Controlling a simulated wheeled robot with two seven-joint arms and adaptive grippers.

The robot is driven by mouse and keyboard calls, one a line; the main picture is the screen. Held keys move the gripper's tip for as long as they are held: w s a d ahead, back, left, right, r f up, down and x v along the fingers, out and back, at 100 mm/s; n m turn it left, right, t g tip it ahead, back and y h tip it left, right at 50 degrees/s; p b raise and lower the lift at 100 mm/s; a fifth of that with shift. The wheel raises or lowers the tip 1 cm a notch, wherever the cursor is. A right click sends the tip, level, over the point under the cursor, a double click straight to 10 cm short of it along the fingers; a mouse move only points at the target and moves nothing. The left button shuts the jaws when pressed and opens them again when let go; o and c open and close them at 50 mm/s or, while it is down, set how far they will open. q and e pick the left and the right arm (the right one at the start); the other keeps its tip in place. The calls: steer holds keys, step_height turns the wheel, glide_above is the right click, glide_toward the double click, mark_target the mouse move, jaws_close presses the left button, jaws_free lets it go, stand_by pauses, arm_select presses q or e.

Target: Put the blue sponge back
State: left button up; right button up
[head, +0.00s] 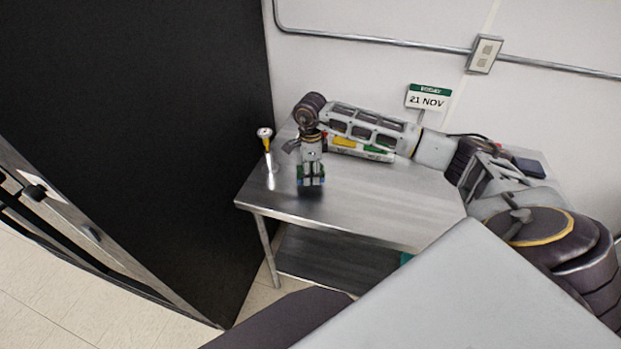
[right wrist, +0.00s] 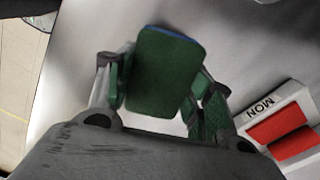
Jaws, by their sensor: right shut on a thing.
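My right gripper (head: 311,180) is over the left part of the steel table, pointing down. It is shut on the blue sponge (right wrist: 165,72). In the right wrist view the sponge's dark green face is toward the camera, with a blue edge along its top. The sponge sits between both fingers, over the grey tabletop; whether it touches the table is unclear. A white holder (head: 361,155) with yellow and green parts stands behind, partly hidden by my arm. My left gripper is out of view.
A probe with a round dial (head: 265,134) stands upright left of my right gripper. A sign (head: 428,97) reads 21 NOV behind the table. A dark flat item (head: 529,167) lies at the right. The steel tabletop (head: 390,200) is clear in front. A black panel (head: 140,120) borders the left.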

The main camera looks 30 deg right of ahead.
steer(key=shift+f, duration=1.7)
steer(key=shift+f, duration=0.2)
steer(key=o, duration=1)
steer(key=shift+r, duration=0.1)
steer(key=shift+r, duration=0.1)
